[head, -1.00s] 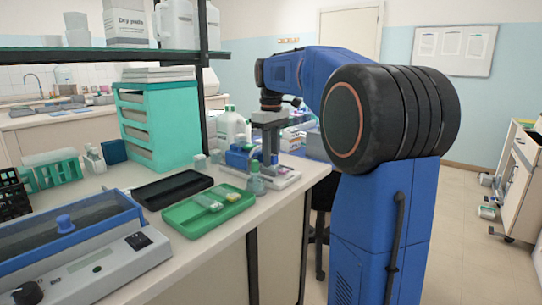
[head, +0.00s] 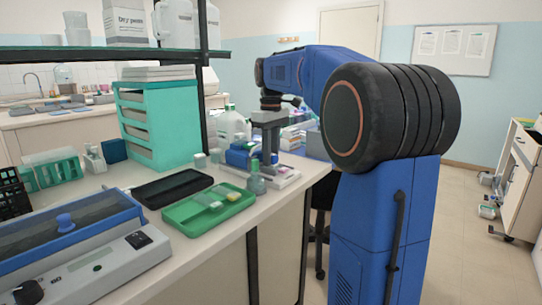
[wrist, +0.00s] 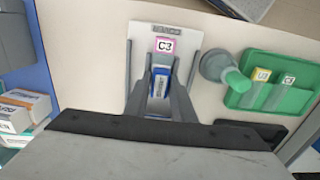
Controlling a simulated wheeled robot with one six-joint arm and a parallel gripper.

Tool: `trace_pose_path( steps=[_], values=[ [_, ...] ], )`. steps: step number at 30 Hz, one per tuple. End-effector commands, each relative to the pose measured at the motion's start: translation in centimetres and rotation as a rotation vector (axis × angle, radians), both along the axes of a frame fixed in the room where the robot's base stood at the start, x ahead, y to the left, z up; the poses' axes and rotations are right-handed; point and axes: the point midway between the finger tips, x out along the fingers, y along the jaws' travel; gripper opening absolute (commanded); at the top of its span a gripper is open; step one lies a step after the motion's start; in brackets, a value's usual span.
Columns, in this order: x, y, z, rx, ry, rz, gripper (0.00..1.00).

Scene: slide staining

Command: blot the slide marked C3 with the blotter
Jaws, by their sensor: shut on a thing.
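My gripper (wrist: 161,72) is shut on a small blue and white block, which I take to be the blotter (wrist: 160,84). The slide marked C3 (wrist: 165,46) shows its pink label just beyond the block in the wrist view. It lies on a pale holder (wrist: 143,35) on the bench. The rest of that slide is hidden under the block and fingers. I cannot tell whether the block touches it. In the head view my gripper (head: 268,158) points down over the holder (head: 286,180).
A green-capped bottle (wrist: 213,66) stands close right of the holder in the wrist view. Beyond it, a green tray (wrist: 291,106) holds slides, one with a yellow label. Boxes (wrist: 22,112) lie at left. In the head view a black tray (head: 172,187) lies behind the green one.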

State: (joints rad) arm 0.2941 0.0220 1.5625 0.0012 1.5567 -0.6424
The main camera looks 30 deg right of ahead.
Motion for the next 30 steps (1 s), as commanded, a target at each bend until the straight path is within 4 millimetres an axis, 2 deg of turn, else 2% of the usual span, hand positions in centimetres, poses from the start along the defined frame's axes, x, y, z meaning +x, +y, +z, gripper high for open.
trace_pose_path(
  steps=[14, 30],
  values=[
    [0.0, 0.0, 0.0, 0.001, 0.003, 0.0, 0.07],
    [0.1, 0.0, 3.6, 0.0, 0.0, 0.0, 0.07]
  ],
)
